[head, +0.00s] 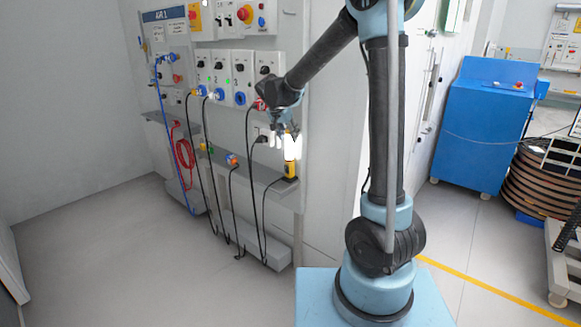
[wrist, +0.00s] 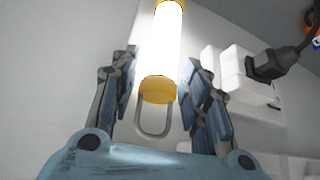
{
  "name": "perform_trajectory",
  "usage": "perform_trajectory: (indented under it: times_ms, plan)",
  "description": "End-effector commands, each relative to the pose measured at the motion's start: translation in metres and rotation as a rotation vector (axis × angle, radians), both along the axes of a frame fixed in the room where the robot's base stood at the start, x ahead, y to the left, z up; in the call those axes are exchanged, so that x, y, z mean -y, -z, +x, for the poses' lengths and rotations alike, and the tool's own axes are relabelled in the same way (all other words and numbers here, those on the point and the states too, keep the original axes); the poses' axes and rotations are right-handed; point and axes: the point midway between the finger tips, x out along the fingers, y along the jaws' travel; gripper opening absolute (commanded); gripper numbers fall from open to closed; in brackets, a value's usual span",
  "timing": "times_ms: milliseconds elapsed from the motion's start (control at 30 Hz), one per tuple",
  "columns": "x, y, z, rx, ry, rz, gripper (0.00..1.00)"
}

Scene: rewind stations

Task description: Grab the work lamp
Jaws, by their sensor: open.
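The work lamp (head: 291,160) has a glowing white tube and a yellow body, and it stands upright at the right end of a grey shelf in the head view. In the wrist view the lamp (wrist: 160,90) shows its lit tube, a yellow end cap and a grey wire hook. My gripper (head: 285,138) is at the upper part of the lamp in the head view. In the wrist view my gripper (wrist: 165,95) is open, with one finger on each side of the yellow cap and hook. Visible gaps separate the fingers from the lamp.
The grey shelf (head: 262,174) runs along the wall, with black cables hanging over it. A white socket box (wrist: 242,80) with a black plug (wrist: 265,66) is close to the right finger. A blue cabinet (head: 485,125) stands at the right. The floor at the left (head: 90,250) is clear.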

Motion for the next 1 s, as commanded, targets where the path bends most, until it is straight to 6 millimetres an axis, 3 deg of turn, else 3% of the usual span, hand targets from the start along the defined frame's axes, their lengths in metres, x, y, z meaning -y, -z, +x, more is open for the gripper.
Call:
perform_trajectory:
  times_ms: [33, 200, 233, 667, 1000]
  plan:
    - [0.0, 0.0, 0.0, 0.0, 0.0, 0.0, 0.4]
    - [0.0, 0.0, 0.0, 0.0, 0.0, 0.0, 0.02]
    - [0.0, 0.0, 0.0, 0.0, 0.0, 0.0, 0.0]
    - [-0.001, -0.005, -0.002, 0.0, 0.0, 0.0, 0.0]
    - [-0.002, -0.042, -0.003, 0.0, 0.001, 0.0, 0.0]
